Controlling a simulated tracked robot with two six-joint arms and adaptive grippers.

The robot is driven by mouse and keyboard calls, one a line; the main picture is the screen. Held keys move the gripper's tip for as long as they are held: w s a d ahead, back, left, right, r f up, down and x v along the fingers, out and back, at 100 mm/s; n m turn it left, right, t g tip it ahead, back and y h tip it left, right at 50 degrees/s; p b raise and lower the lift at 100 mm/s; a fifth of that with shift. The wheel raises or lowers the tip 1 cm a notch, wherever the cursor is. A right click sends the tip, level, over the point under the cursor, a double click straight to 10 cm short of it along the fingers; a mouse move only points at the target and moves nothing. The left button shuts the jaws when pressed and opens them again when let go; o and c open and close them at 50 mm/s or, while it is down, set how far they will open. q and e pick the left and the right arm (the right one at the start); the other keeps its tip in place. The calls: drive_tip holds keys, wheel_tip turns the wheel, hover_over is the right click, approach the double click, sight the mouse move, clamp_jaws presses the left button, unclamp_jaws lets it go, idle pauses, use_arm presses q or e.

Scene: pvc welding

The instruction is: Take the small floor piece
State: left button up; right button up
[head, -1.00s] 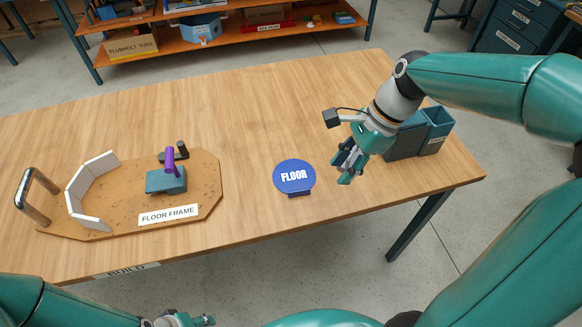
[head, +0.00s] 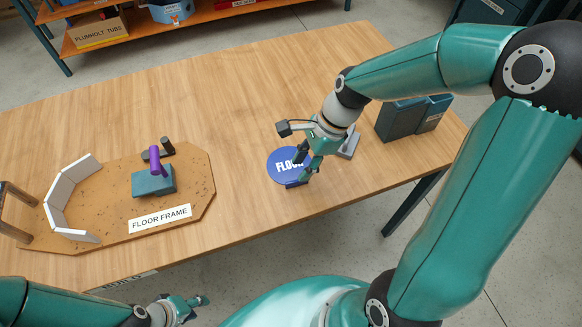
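A round blue disc marked FLOOR (head: 283,176) stands near the front edge of the table on a small dark base. My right gripper (head: 305,169) is over the disc's right side, its fingers apart and covering part of the lettering. I see nothing held between them, and I cannot tell whether they touch the disc. A small grey piece (head: 350,144) lies just right of that gripper, partly hidden by it. My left gripper (head: 197,306) is low at the bottom edge, away from the table top, and looks open and empty.
The tan FLOOR FRAME board (head: 193,200) at left carries a curved white wall (head: 59,192) and a teal block with a purple handle (head: 153,180). Dark teal bins (head: 400,119) stand at right. The table's middle and back are clear.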

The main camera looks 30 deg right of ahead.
sight(293, 182)
drive_tip(key=shift+x, duration=3.05)
drive_tip(key=shift+w+d, duration=0.1)
clamp_jaws()
